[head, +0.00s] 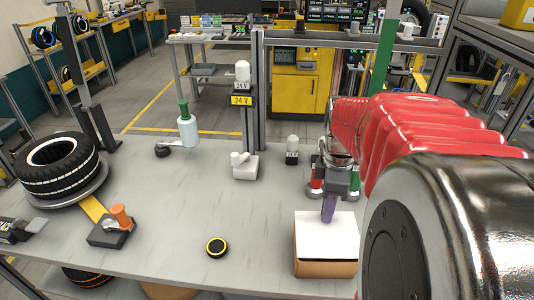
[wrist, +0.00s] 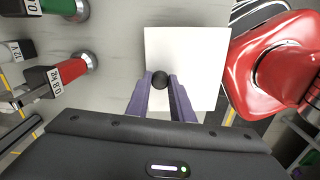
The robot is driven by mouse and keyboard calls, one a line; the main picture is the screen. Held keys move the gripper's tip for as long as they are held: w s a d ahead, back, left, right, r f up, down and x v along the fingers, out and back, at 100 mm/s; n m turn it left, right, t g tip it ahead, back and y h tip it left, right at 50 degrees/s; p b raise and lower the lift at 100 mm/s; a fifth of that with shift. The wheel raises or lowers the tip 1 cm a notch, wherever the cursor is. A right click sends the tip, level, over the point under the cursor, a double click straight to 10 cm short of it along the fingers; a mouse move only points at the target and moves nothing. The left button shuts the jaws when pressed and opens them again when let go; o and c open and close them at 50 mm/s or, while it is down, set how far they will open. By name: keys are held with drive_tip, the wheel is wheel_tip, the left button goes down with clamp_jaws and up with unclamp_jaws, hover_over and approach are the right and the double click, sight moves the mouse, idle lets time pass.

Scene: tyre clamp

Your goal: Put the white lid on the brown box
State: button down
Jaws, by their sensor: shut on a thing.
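The white lid (head: 312,235) is over the brown box (head: 326,268) at the front right of the table in the head view. Its edges line up closely with the box; I cannot tell if a thin gap is left between them. In the wrist view the lid (wrist: 195,60) is a white square with a dark round knob (wrist: 160,80). My gripper (wrist: 161,88) has its purple fingers shut on that knob. In the head view my gripper (head: 328,215) points down at the lid's middle. The box is hidden under the lid in the wrist view.
Red and green weights (wrist: 70,72) stand just behind the box. A tyre (head: 58,166), a spray bottle (head: 187,125) and a 24 V post (head: 242,100) stand farther off. The table's middle is clear.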

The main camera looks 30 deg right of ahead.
drive_tip(key=shift+f, duration=0.9)
drive_tip(key=c, duration=1.5)
unclamp_jaws()
wheel_tip(320, 180, up, 14)
drive_tip(key=shift+a+f, duration=0.1)
drive_tip(key=shift+f, duration=0.05)
